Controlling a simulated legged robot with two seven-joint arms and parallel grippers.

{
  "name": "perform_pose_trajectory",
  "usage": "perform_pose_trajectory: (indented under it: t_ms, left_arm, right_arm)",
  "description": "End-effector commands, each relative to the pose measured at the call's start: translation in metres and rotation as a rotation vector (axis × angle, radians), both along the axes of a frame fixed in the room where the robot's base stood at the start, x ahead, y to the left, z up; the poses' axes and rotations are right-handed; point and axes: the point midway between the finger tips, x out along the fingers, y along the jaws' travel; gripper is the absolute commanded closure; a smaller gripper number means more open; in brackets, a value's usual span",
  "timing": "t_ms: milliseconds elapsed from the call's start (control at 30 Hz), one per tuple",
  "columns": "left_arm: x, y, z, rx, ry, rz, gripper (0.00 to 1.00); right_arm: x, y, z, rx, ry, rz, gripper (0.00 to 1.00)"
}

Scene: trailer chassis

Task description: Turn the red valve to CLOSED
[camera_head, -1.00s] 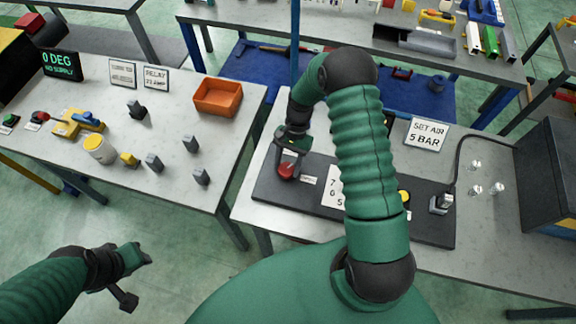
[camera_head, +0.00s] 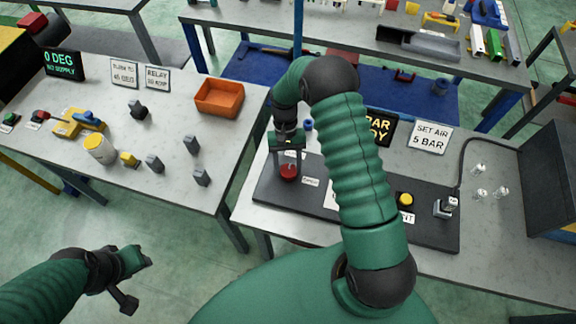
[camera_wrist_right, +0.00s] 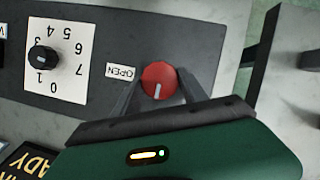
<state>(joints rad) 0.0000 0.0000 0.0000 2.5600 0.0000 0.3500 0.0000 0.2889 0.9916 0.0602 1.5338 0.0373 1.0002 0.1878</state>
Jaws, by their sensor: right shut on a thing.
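The red valve (camera_head: 289,173) is a round red knob on the dark panel (camera_head: 268,192). My right gripper (camera_head: 289,164) comes down on it from above, fingers on either side, shut on it. In the right wrist view the valve (camera_wrist_right: 159,75) sits between the two grey fingers, its white pointer line facing the gripper body. A white label reading OPEN (camera_wrist_right: 120,72) lies beside it, upside down in that view.
The panel also carries a numbered dial (camera_wrist_right: 43,58), a yellow button (camera_head: 405,200) and a grey connector (camera_head: 444,208) with a cable. A SET AIR 5 BAR sign (camera_head: 431,137) and a lit display (camera_head: 380,128) stand behind. An orange bin (camera_head: 219,97) is on the left bench.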

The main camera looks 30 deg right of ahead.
Motion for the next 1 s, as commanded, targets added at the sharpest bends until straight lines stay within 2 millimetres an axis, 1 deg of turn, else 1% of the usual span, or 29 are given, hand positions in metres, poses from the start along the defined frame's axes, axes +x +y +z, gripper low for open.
perform_pose_trajectory:
  t_ms: [367, 400, 533, 867, 967, 1000]
  left_arm:
    - [0.000, 0.000, 0.000, 0.000, 0.000, 0.000, 0.64]
    - [0.000, 0.000, 0.000, 0.000, 0.000, 0.000, 0.64]
    - [0.000, 0.000, 0.000, 0.000, 0.000, 0.000, 0.64]
    - [0.000, 0.000, -0.001, 0.000, 0.000, 0.000, 0.64]
    - [0.000, 0.000, -0.005, 0.000, 0.000, 0.000, 0.64]
    - [0.000, 0.000, -0.008, 0.000, 0.000, 0.000, 0.64]
  right_arm:
    - [0.001, 0.000, 0.000, -0.001, -0.002, 0.005, 0.90]
    - [0.001, 0.000, 0.000, -0.001, -0.002, 0.005, 0.46]
    - [0.000, 0.000, 0.000, 0.000, -0.001, 0.005, 0.29]
    - [0.001, -0.001, 0.002, 0.000, -0.001, 0.004, 0.29]
    - [0.006, -0.003, 0.011, -0.001, -0.004, 0.004, 0.29]
    - [0.009, -0.004, 0.018, -0.002, -0.005, 0.004, 0.29]
